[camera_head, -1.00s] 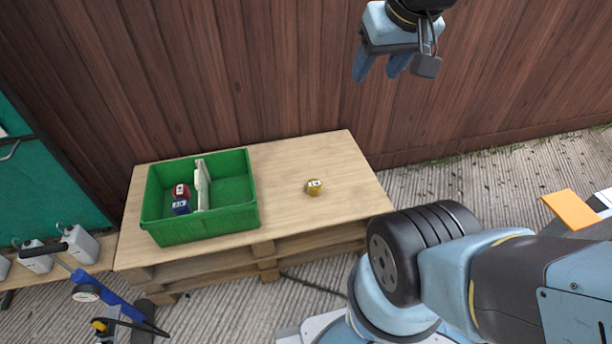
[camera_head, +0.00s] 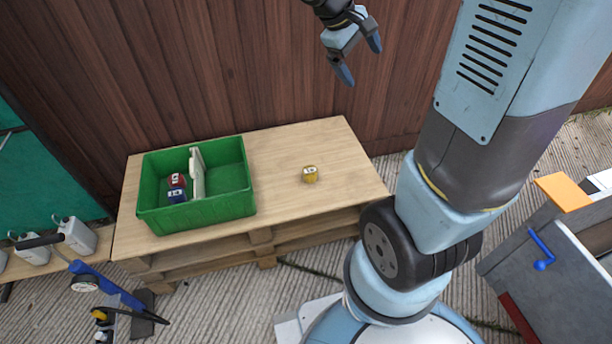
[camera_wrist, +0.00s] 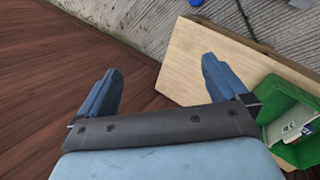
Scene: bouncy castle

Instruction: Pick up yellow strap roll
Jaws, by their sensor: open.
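The yellow strap roll (camera_head: 310,174) sits by itself on the right half of the wooden pallet table (camera_head: 285,205) in the head view. My gripper (camera_head: 360,62) is open and empty, high above the table's back edge, in front of the brown wooden wall. In the wrist view my gripper (camera_wrist: 160,85) shows two blue fingers spread apart with nothing between them. The table top (camera_wrist: 195,62) shows beyond the fingers there. I cannot make out the yellow strap roll in the wrist view.
A green crate (camera_head: 215,208) stands on the table's left half, with a white divider (camera_head: 197,172). A red roll (camera_head: 176,181) and a blue roll (camera_head: 176,195) lie in its left compartment. The table around the yellow roll is clear. The wooden wall (camera_head: 250,65) rises behind.

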